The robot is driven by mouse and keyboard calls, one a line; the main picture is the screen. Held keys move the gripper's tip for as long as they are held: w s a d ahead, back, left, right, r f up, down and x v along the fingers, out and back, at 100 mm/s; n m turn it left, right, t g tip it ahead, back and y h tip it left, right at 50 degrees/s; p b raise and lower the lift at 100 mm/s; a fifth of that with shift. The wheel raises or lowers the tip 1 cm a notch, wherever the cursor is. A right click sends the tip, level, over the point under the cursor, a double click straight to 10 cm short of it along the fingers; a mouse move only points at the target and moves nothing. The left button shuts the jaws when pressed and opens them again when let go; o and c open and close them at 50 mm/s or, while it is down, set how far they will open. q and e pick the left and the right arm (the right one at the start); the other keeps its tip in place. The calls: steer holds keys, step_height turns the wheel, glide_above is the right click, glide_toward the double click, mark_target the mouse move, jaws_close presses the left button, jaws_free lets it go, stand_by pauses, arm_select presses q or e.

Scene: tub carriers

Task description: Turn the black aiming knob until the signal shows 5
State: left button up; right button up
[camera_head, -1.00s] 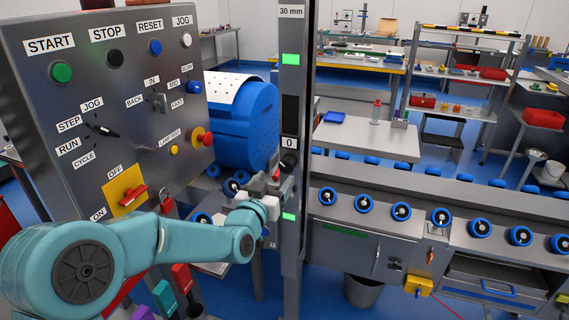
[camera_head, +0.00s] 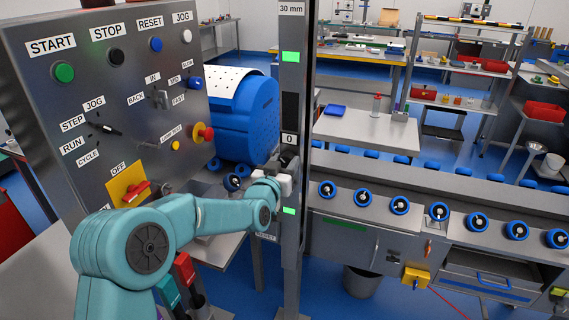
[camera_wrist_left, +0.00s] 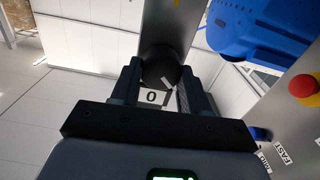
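The black aiming knob (camera_wrist_left: 160,62) is a dark round knob on the grey post, with a small white mark on its lower face. In the head view it is mostly hidden behind my gripper. My left gripper (camera_wrist_left: 160,88) is open, with one finger on each side of the knob; I cannot tell whether they touch it. In the head view, the left gripper (camera_head: 286,170) is at the post, just below a "0" label (camera_head: 289,139). A dark window (camera_head: 290,106) sits above that label, below a "30 mm" label; no reading of 5 is legible. My right gripper is out of view.
A control panel (camera_head: 100,90) with buttons and switches stands left of the post, with a red mushroom button (camera_head: 207,134) on its edge. A blue drum (camera_head: 250,120) is behind. A conveyor (camera_head: 440,232) with blue rollers runs right. The post (camera_head: 290,250) stands close to my gripper.

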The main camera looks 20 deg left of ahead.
arm_select(q)
steer(key=shift+f+m+b, duration=0.15)
steer(key=shift+m+b, duration=0.45)
steer(key=shift+b, duration=0.2)
steer(key=shift+m+b, duration=1.1)
steer(key=m+b, duration=0.1)
steer(key=m, duration=0.1)
steer(key=shift+d+m, duration=0.1)
steer(key=shift+m, duration=0.3)
steer(key=m+b, duration=0.1)
steer(key=m, duration=0.1)
steer(key=shift+m, duration=0.4)
steer(key=m, duration=0.3)
steer(key=shift+d+m+b, duration=0.1)
steer(key=shift+m+b, duration=0.2)
steer(key=m, duration=0.3)
steer(key=shift+m, duration=0.3)
steer(key=m, duration=0.3)
steer(key=shift+f+m, duration=0.1)
steer(key=shift+m, duration=0.2)
steer(key=shift+f+m+p, duration=0.15)
steer(key=shift+m+p, duration=0.25)
steer(key=shift+m, duration=1.5)
